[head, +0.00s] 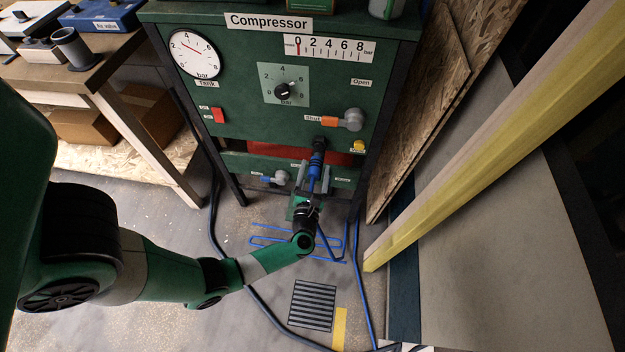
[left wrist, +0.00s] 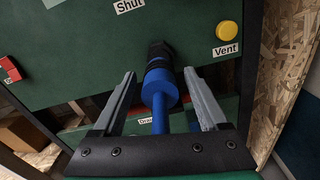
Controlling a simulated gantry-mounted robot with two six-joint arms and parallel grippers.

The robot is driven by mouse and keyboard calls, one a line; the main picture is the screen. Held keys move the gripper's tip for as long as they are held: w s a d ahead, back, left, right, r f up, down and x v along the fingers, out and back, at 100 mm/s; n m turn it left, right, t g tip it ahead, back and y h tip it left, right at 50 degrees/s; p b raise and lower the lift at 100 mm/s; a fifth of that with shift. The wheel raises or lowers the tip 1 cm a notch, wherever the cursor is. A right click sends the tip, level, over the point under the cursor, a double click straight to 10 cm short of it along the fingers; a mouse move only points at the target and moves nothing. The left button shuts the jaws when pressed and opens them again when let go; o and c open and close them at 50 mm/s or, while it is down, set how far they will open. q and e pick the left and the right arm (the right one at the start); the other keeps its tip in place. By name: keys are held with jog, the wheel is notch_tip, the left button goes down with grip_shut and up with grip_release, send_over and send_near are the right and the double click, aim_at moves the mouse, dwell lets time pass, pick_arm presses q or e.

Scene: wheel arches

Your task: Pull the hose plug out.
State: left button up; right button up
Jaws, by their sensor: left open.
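The blue hose plug (head: 316,160) sits in a black socket (head: 319,142) on the lower front of the green compressor (head: 260,110). In the left wrist view the plug (left wrist: 160,88) points out of the socket (left wrist: 158,52), with the blue hose (left wrist: 160,122) running from it toward me. My left gripper (head: 314,178) is open, with one finger on each side of the plug and hose. In the left wrist view gaps show between the plug and both fingers of the gripper (left wrist: 164,88). My right gripper is not in view.
A yellow beam (head: 490,140) slants along the right. A wooden bench (head: 85,70) stands at left. Blue and black hoses lie on the floor near a drain grate (head: 313,304).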

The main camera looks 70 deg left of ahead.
pick_arm(q)
jog(key=p+v, duration=0.2)
jog(key=v, duration=0.9)
